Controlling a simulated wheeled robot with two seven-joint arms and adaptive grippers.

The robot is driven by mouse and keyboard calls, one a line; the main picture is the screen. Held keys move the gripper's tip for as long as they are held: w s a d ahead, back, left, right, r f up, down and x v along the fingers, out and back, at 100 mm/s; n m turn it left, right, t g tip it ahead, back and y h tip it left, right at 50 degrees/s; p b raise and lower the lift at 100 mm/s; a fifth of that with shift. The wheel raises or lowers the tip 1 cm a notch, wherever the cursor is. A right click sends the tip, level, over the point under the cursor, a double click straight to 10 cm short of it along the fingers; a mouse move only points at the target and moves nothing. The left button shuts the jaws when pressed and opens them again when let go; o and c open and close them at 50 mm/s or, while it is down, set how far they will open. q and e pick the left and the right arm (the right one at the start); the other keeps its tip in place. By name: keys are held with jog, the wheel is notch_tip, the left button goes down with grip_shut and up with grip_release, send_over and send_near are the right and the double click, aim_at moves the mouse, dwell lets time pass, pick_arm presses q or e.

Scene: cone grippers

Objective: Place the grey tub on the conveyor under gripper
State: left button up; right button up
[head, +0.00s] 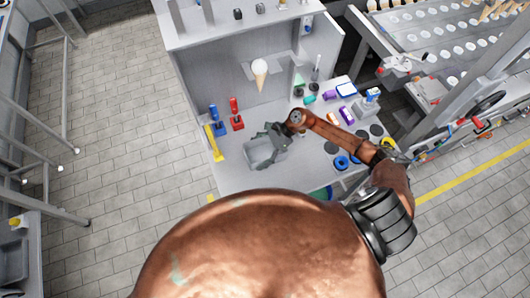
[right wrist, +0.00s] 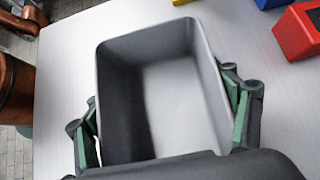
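The grey tub (head: 262,155) stands on the light worktop, open side up and empty; it fills the middle of the right wrist view (right wrist: 165,85). My right gripper (head: 268,138) is at the tub, with one green-padded finger on each side of it in the right wrist view (right wrist: 165,120). The pads are very close to the tub's walls; whether they press on them I cannot tell. The conveyor (head: 440,42), with rows of white round pieces, is at the upper right of the head view. I cannot make out a separate gripper above it. My left gripper is out of view.
A red item (head: 236,116), a blue item (head: 215,120) and a yellow item (head: 214,143) are left of the tub. A cone (head: 260,74) is at the back panel. Several small coloured items, including a purple block (head: 347,115), crowd the worktop's right side.

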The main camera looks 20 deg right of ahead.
jog(key=c, duration=0.8)
jog(key=shift+o, duration=0.2)
